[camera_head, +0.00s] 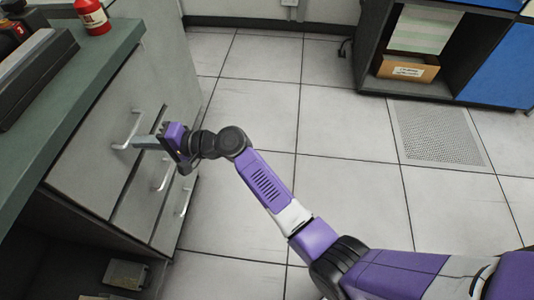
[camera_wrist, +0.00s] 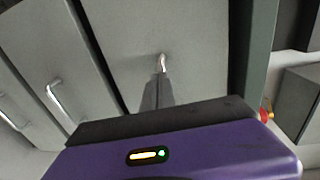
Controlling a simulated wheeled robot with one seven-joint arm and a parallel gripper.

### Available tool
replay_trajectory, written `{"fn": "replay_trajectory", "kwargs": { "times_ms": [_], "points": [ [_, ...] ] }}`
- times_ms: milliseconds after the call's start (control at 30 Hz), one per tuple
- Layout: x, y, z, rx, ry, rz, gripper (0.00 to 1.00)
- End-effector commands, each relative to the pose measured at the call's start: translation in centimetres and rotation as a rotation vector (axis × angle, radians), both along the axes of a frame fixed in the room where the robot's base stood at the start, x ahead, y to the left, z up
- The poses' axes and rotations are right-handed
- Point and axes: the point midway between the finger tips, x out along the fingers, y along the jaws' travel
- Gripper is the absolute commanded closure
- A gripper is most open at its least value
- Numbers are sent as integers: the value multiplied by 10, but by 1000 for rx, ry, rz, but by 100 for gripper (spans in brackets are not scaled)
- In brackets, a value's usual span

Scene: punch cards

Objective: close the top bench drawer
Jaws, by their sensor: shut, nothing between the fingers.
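The top bench drawer (camera_head: 95,135) has a pale grey front with a silver bar handle (camera_head: 126,130), just below the green bench top. The drawer front (camera_wrist: 140,35) looks nearly flush with the bench; I cannot tell whether a small gap remains. My gripper (camera_head: 139,142) is shut and empty, its fingers pointing at the drawer front beside the handle. In the wrist view the fingertips (camera_wrist: 159,80) meet the handle (camera_wrist: 162,62) in the picture and hide part of it. Whether they touch is unclear.
Two lower drawers with handles (camera_head: 162,174) (camera_head: 187,197) sit below. A red bottle (camera_head: 92,16) and a dark device (camera_head: 35,70) stand on the bench top (camera_head: 75,110). A shelf with a cardboard box (camera_head: 408,68) is at the back right. The tiled floor (camera_head: 260,100) is clear.

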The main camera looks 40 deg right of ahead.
Motion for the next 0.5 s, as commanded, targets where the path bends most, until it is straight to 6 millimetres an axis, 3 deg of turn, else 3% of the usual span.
{"fn": "replay_trajectory", "kwargs": {
  "times_ms": [167,500],
  "points": [
    [1,1,5,-2,-9,-2,100],
    [-36,-37,9,-1,-4,-4,100]
  ]
}}
